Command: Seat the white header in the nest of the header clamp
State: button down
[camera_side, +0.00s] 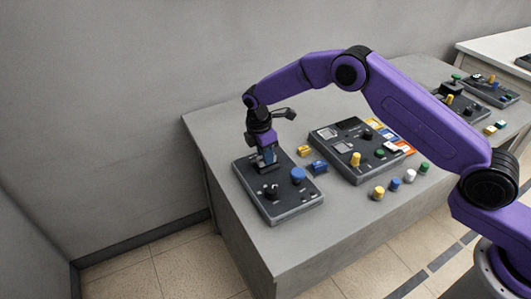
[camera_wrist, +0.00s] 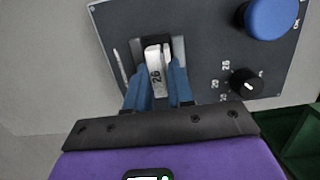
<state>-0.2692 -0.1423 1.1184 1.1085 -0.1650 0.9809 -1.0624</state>
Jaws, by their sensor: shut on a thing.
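The header clamp (camera_side: 282,212) is a dark grey panel on the near left of the table, with a blue knob (camera_side: 298,174). In the wrist view the clamp (camera_wrist: 205,55) shows a dark rectangular nest (camera_wrist: 178,46) near its left side. The white header (camera_wrist: 155,62), marked 26, is between my two blue fingers. My gripper (camera_wrist: 158,85) is shut on it. The header lines up with the nest opening, slightly slanted in the picture; I cannot tell how deep it sits. In the side view my gripper (camera_side: 267,158) points down over the clamp's back part and hides the header.
A small black dial (camera_wrist: 246,83) with numbers is on the clamp. Yellow and blue blocks (camera_side: 318,166) lie just right of it. A second dark panel (camera_side: 347,166) and several coloured knobs stand farther right. The table's front-left edge is close to the clamp.

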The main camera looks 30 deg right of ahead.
jog(key=shift+f, duration=0.6)
dwell(1.5)
jog(key=c, duration=0.9)
grip_release()
jog(key=shift+s+f, duration=0.1)
jog(key=shift+s, duration=0.05)
jog(key=shift+o, duration=1.7)
jog(key=shift+s, duration=0.1)
jog(key=shift+w+r, duration=0.15)
jog(key=shift+r, duration=1.45)
jog(key=shift+w+r, duration=0.1)
jog(key=shift+r, duration=2)
